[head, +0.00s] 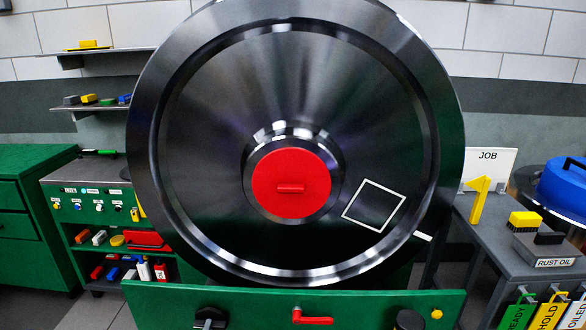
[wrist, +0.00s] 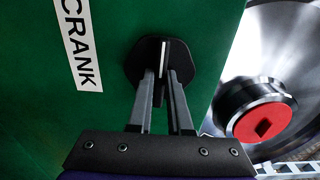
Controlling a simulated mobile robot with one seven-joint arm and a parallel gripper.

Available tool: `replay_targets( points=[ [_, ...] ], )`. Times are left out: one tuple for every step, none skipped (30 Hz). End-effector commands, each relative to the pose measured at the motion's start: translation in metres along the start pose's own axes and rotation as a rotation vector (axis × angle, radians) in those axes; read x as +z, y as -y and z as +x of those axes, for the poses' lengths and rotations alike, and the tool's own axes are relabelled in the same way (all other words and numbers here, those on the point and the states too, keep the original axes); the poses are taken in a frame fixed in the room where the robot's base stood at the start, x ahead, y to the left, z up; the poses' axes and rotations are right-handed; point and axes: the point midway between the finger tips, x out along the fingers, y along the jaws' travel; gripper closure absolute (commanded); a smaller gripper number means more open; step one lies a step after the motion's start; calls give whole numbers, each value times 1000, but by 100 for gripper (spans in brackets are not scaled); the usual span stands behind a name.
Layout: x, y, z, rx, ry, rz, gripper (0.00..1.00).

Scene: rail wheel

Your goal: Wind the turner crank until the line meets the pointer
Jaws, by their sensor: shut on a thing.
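The large dark steel wheel (head: 220,190) fills the middle of the head view, with a red hub cap (head: 290,160) and a white square outline on its face. A short white line (head: 423,236) marks its lower right rim. The yellow pointer (head: 480,200) stands to the right, its tip above and right of the line; the two are apart. In the wrist view, the black crank (wrist: 184,62) sits on a green panel beside a CRANK label (wrist: 81,42). My gripper (wrist: 163,80) is shut on the crank's thin upright part. I cannot make out my gripper in the head view.
A green panel (head: 250,300) below the wheel carries a red handle (head: 312,319), dark knobs and a yellow button (head: 436,314). A grey bench at right holds a rust oil tin (head: 545,252) and a JOB sign (head: 492,158). Green cabinets and shelves stand left.

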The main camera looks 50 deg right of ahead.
Motion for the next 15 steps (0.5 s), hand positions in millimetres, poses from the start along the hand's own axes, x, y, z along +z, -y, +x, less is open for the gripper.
replay_targets(
  points=[
    [0, 0, 0, 0, 0, 15, 100],
    [0, 0, 0, 0, 0, 34, 100],
    [0, 0, 0, 0, 0, 69, 100],
    [0, 1, 0, 0, 0, 103, 100],
    [0, 1, 0, 0, 0, 139, 100],
    [0, 1, 0, 0, 0, 191, 100],
    [0, 1, 0, 0, 0, 228, 100],
    [0, 1, 0, -1, 0, 262, 100],
    [0, 1, 0, -1, 0, 305, 100],
    [0, 1, 0, -1, 0, 331, 100],
    [0, 0, 0, -1, 0, 353, 100],
    [0, 0, 0, -1, -1, 376, 100],
    [0, 0, 0, -1, -1, 388, 100],
    [0, 0, 0, -1, -1, 395, 100],
    [0, 0, 0, -1, -1, 400, 100]
  ],
)
